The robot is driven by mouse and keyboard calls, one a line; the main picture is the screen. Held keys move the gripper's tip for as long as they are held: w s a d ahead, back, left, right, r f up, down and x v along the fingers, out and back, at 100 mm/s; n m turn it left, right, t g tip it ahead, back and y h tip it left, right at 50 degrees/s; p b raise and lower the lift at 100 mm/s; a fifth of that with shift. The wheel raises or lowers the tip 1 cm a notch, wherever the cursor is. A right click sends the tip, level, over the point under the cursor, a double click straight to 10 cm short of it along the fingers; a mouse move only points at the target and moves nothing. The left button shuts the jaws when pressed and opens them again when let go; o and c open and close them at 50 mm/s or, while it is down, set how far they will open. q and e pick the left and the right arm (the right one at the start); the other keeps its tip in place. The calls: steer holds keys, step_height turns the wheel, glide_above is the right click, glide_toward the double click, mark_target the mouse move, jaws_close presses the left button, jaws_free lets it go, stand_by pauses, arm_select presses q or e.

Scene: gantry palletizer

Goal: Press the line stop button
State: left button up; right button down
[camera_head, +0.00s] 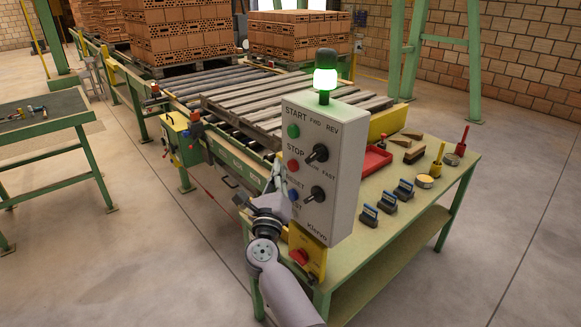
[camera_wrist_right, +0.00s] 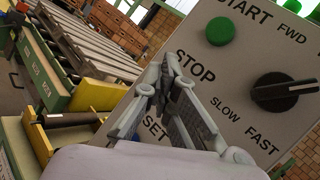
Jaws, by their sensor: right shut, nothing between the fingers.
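The grey control box (camera_head: 327,150) stands upright at the near end of the table. Its green START button (camera_head: 293,130) is above the red STOP button (camera_head: 293,165), and a blue RESET button (camera_head: 293,195) sits lower. My right gripper (camera_head: 276,172) is at the left side of the box, with its tips close to the STOP button. In the right wrist view the shut, empty fingers (camera_wrist_right: 168,65) lie just left of the STOP label (camera_wrist_right: 195,66). They hide the red button there, so I cannot tell whether they touch it. My left gripper is out of view.
Two black selector knobs (camera_head: 316,153) are right of the buttons. A lit green lamp (camera_head: 325,78) tops the box. A yellow box with a red switch (camera_head: 299,256) is below. The green table (camera_head: 405,222) holds several tools. A roller conveyor (camera_head: 222,80) runs behind.

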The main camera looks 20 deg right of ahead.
steer(key=shift+d, duration=0.15)
stand_by(0.3)
steer(key=shift+w+d, duration=0.15)
steer(key=shift+d, duration=0.15)
steer(key=shift+w+d, duration=0.15)
steer(key=shift+d, duration=0.35)
stand_by(0.6)
steer(key=shift+a, duration=0.15)
stand_by(0.3)
steer(key=shift+s+a, duration=0.35)
steer(key=shift+a, duration=0.35)
steer(key=shift+a, duration=0.1)
